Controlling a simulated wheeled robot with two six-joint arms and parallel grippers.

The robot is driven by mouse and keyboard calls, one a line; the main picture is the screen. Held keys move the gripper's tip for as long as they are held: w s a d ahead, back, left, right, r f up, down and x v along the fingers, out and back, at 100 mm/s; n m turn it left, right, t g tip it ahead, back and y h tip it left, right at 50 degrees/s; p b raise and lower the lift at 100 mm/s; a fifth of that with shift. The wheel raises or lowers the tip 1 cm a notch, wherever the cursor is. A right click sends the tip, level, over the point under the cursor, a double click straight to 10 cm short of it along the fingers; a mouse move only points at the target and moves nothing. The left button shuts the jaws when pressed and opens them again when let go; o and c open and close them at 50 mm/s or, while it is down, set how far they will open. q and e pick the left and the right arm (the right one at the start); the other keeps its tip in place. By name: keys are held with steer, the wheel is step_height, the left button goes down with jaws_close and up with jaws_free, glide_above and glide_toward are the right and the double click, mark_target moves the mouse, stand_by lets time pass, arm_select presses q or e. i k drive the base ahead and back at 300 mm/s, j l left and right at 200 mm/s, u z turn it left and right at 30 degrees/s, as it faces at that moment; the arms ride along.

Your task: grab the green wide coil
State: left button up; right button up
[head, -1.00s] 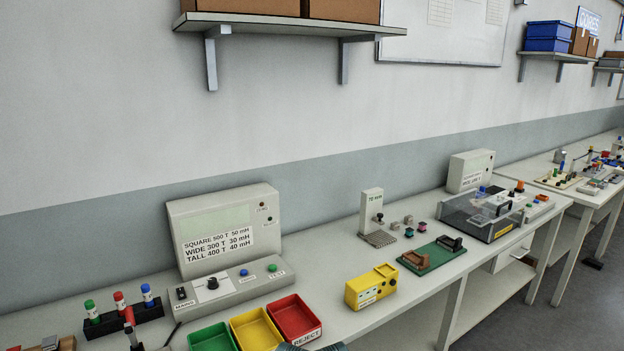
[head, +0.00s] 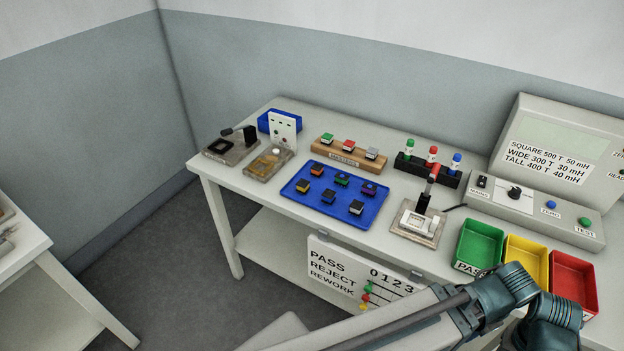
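A blue tray (head: 290,189) on the bench holds several small dark coils with coloured parts. One of them, in the back row, shows green (head: 342,179); I cannot tell for sure whether it is the wide kind. Another green-topped piece (head: 327,138) sits on a wooden block (head: 350,155) behind the tray, beside a red one and a grey one. Neither gripper shows. Only links of my arm cross the lower right, in front of the bench and well apart from the tray.
A small fixture with a red-topped lever (head: 418,222) stands right of the tray. Green (head: 480,245), yellow (head: 525,260) and red (head: 572,280) bins lie further right. A rack (head: 428,168) of coloured-capped bottles and a tester (head: 545,205) stand behind. A sign (head: 350,275) hangs at the bench front.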

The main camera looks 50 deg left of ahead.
mark_target(341, 178)
steer(key=u, duration=1.55)
steer(key=k+l+z, duration=0.2)
steer(key=z, duration=0.15)
steer(key=k+l+z, duration=0.2)
steer(key=z, duration=0.15)
steer(key=i+l, duration=0.15)
steer(key=i, duration=0.35)
